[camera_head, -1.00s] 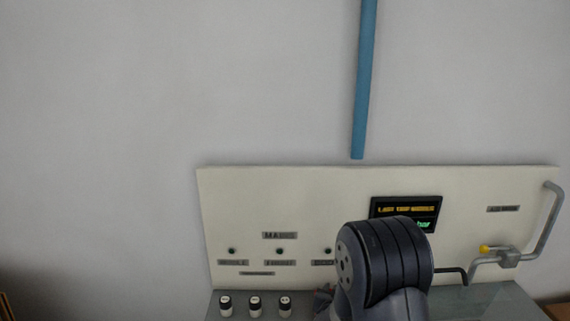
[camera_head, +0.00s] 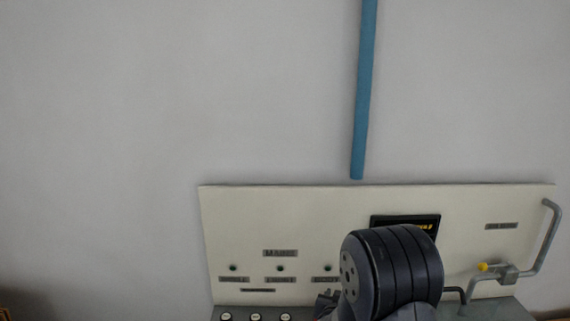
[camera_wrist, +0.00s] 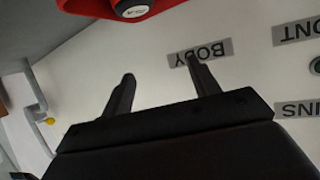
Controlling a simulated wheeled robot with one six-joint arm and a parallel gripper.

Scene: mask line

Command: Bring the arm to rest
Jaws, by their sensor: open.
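My gripper (camera_wrist: 159,68) shows in the wrist view with its two dark fingers spread apart. Nothing is between them. Behind them is the cream panel, with a grey BODY label (camera_wrist: 200,52) near the right fingertip. In the head view my dark arm joint stands in front of the panel (camera_head: 240,215) and hides part of it. The gripper is mostly hidden there, with only a small dark part showing left of the joint.
Black and white knobs (camera_head: 256,317) line the bench at the bottom. A display (camera_head: 390,222) is partly behind my arm. A grey pipe with a yellow-handled valve (camera_head: 482,267) is at right. A red part (camera_wrist: 95,8) with a knob is at the wrist view's top.

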